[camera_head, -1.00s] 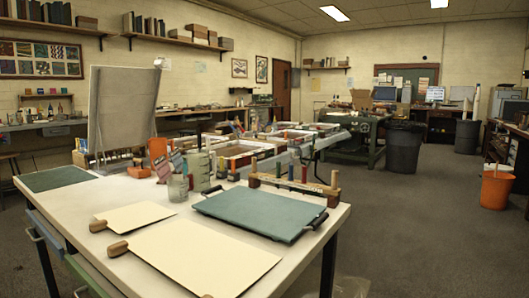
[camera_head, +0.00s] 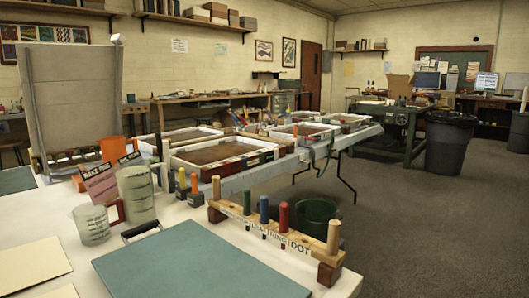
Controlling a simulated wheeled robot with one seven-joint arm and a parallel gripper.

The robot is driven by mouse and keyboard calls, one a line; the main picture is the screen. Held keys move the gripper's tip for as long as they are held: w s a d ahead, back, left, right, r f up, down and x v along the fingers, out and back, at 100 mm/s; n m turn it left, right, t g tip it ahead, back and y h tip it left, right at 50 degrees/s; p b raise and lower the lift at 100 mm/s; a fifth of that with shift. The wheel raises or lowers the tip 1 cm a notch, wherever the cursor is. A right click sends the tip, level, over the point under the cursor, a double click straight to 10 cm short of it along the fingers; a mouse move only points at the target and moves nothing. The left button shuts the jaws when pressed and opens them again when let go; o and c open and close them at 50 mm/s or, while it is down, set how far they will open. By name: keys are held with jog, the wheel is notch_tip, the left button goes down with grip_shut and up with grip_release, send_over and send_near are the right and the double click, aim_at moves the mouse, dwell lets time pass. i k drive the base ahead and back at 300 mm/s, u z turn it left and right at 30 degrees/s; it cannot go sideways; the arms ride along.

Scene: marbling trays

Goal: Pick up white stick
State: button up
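My gripper is not in view. I cannot tell for sure which thing is the white stick. A pale, upright stick or roll (camera_head: 524,94) shows at the far right edge, above a dark bin (camera_head: 519,132), partly cut off by the frame. Closer, a wooden rack (camera_head: 252,222) on the near table holds short upright pegs: a blue one (camera_head: 264,209), a green one (camera_head: 247,201) and a red one (camera_head: 284,215). Plain wooden posts stand at its ends. None of these pegs is white.
The near white table (camera_head: 178,210) bears a teal board (camera_head: 200,268), cream sheets (camera_head: 30,273), a clear jug (camera_head: 92,224) and a grey-green pitcher (camera_head: 137,195). Shallow trays (camera_head: 222,166) stand on a table behind. A large dark bin (camera_head: 450,145) is at right; the floor (camera_head: 420,235) before it is clear.

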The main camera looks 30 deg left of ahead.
aim_at(166, 154)
jog(key=i, duration=2.35)
jog(key=u, duration=2.55)
jog(key=i, duration=0.3)
jog(key=z, duration=0.1)
